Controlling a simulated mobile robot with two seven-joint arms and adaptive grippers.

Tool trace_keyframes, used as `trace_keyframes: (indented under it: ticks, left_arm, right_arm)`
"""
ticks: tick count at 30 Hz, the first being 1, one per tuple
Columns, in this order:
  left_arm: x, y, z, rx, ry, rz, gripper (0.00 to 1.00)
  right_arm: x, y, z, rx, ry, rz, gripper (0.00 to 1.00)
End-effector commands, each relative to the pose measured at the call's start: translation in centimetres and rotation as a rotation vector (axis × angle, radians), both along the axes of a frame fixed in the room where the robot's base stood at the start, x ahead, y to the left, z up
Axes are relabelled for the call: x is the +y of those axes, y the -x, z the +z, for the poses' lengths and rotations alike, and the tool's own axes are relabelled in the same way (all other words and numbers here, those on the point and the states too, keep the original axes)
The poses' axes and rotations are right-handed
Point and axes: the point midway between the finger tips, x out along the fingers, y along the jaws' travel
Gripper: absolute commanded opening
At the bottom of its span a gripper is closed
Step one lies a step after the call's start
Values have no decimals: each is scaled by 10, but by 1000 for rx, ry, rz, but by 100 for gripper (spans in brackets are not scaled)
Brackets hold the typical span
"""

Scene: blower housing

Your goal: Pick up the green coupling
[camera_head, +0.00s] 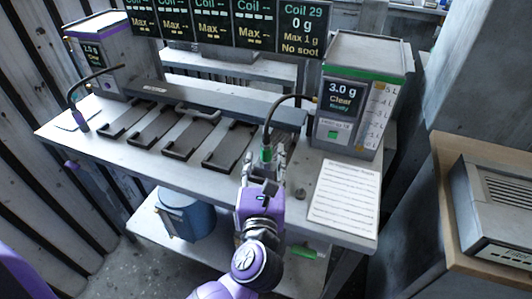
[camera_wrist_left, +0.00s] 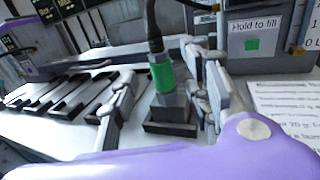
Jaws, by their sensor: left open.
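The green coupling (camera_head: 266,153) is a grey fitting with a green band on the end of a black hose. It stands upright in a dark square holder on the bench, in front of the green-topped machine. In the left wrist view the coupling (camera_wrist_left: 162,78) sits between the fingers of my left gripper (camera_wrist_left: 160,105), with gaps visible on both sides. My left gripper (camera_head: 263,165) is open around it in the head view. The holder (camera_wrist_left: 171,127) shows below the coupling. My right gripper does not show.
The green-topped machine (camera_head: 355,95) reads 3.0 g. A printed sheet (camera_head: 345,192) lies right of the gripper. Several dark cradles (camera_head: 190,132) line the bench to the left. A purple-topped machine (camera_head: 100,50) with another hose stands far left. A blue drum (camera_head: 187,213) is on the lower shelf.

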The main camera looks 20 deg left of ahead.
Motion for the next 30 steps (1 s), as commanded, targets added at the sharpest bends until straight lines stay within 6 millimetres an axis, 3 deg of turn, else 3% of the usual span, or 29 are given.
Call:
trace_keyframes:
  ticks: [9,18,28,30]
  left_arm:
    - [10,-43,3,-3,-5,1,44]
    - [12,-46,0,1,-3,1,43]
    - [12,-46,0,1,-4,1,0]
    - [12,-46,0,1,-4,1,0]
  right_arm:
    - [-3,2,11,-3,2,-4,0]
    - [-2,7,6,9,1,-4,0]
    - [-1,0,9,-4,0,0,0]
    - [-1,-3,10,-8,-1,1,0]
